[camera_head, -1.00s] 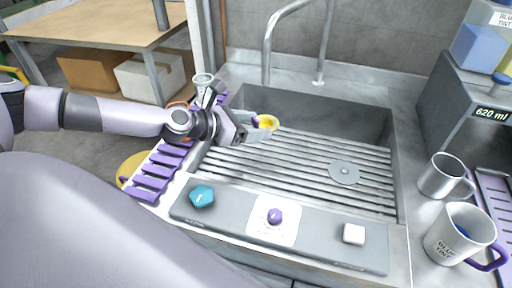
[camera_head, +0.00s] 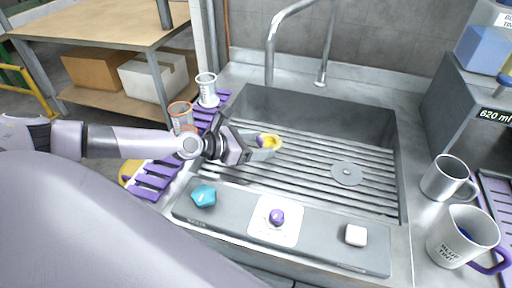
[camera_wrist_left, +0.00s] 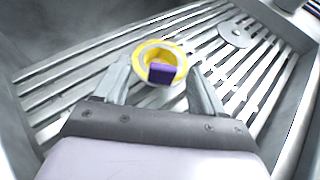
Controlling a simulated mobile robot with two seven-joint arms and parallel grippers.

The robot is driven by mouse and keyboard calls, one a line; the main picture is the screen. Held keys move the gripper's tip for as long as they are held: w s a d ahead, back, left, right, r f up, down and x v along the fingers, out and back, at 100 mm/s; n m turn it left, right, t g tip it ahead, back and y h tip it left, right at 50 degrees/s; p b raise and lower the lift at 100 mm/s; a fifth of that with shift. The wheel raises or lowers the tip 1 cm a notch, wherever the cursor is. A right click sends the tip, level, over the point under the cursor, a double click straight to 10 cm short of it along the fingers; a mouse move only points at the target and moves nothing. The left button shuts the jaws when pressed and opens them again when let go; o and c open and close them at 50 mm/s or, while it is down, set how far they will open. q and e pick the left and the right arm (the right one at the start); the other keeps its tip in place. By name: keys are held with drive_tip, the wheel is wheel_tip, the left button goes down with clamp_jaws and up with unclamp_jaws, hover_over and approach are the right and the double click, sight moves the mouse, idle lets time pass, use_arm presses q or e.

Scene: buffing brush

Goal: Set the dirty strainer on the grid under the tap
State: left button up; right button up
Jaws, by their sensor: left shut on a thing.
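A small round strainer with a yellow rim and a purple tab (camera_head: 272,141) is between the fingers of my left gripper (camera_head: 262,148), over the left part of the sink. In the left wrist view, the strainer (camera_wrist_left: 146,55) sits between the two fingers of the gripper (camera_wrist_left: 157,72), with the slatted grid behind it. The metal grid (camera_head: 300,180) lines the sink floor. I cannot tell whether the strainer touches it. The metal tap (camera_head: 270,60) stands at the back of the sink. My right gripper is not in view.
A purple slatted rack (camera_head: 150,180) left of the sink holds a clear cup (camera_head: 207,90) and an orange-rimmed cup (camera_head: 181,115). A control panel with a teal knob (camera_head: 204,195) runs along the front. Two mugs (camera_head: 447,178) stand right. The right grid area is clear.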

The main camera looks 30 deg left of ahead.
use_arm(q)
drive_tip(key=shift+s+a+f, duration=0.1)
drive_tip(key=shift+a+f, duration=0.1)
drive_tip(key=shift+f, duration=0.55)
drive_tip(key=shift+f, duration=0.2)
drive_tip(key=o, duration=1.1)
drive_tip(key=shift+c, duration=0.2)
drive_tip(key=shift+r, duration=0.1)
